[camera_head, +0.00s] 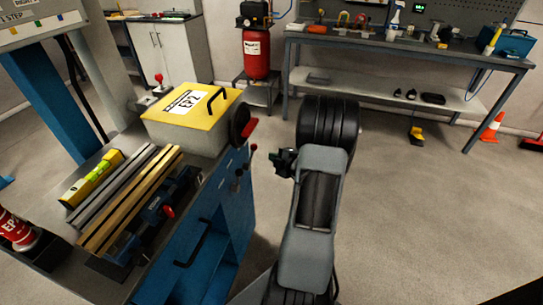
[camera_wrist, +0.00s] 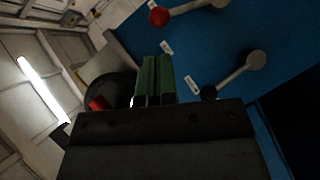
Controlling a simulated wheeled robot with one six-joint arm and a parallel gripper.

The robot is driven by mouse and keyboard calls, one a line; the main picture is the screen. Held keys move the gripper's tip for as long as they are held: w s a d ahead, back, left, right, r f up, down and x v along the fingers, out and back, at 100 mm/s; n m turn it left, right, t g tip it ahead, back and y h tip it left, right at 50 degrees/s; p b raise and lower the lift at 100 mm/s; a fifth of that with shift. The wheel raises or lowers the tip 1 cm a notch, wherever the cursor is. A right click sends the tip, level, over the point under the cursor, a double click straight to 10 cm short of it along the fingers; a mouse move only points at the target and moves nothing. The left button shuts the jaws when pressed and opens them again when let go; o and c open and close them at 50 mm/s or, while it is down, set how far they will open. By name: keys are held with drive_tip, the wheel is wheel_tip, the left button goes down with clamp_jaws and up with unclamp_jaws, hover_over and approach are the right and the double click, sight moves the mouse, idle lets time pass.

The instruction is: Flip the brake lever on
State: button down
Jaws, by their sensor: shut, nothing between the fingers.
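Two levers are on the blue cabinet side. In the wrist view one has a red knob (camera_wrist: 159,16) at the top, on a grey arm running up right. The other lever has a black knob (camera_wrist: 208,93) and a grey arm reaching up right to a round pivot (camera_wrist: 257,60). Small white labels beside them are unreadable, so I cannot tell which is the brake lever. In the head view the red knob (camera_head: 254,147) sticks out from the cabinet's right side. My gripper (camera_head: 281,161) is right of it, apart; its green fingers (camera_wrist: 154,62) are shut and empty.
A black handwheel (camera_head: 239,123) with a red handle (camera_head: 250,128) sits above the levers and shows at left in the wrist view. A yellow-topped box (camera_head: 192,102) and metal bars lie on the cabinet (camera_head: 225,225).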

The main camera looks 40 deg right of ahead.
idle(0.3)
drive_tip(key=s+a+n+g+y, duration=0.3)
drive_tip(key=a+n+g, duration=0.35)
drive_tip(key=n, duration=0.95)
drive_tip(key=s+a+n+g+y, duration=0.35)
drive_tip(key=a+n, duration=0.65)
drive_tip(key=n, duration=0.6)
drive_tip(key=s+a+r+n+g+h, duration=0.1)
drive_tip(key=s+a+r+n+h, duration=0.2)
drive_tip(key=n, duration=1)
drive_tip(key=s+a+r+n+h, duration=0.4)
drive_tip(key=a+r+n, duration=0.4)
drive_tip(key=n, duration=0.5)
drive_tip(key=shift+s+g, duration=0.25)
drive_tip(key=shift+g, duration=0.15)
drive_tip(key=shift+a+r, duration=0.1)
drive_tip(key=shift+a, duration=0.1)
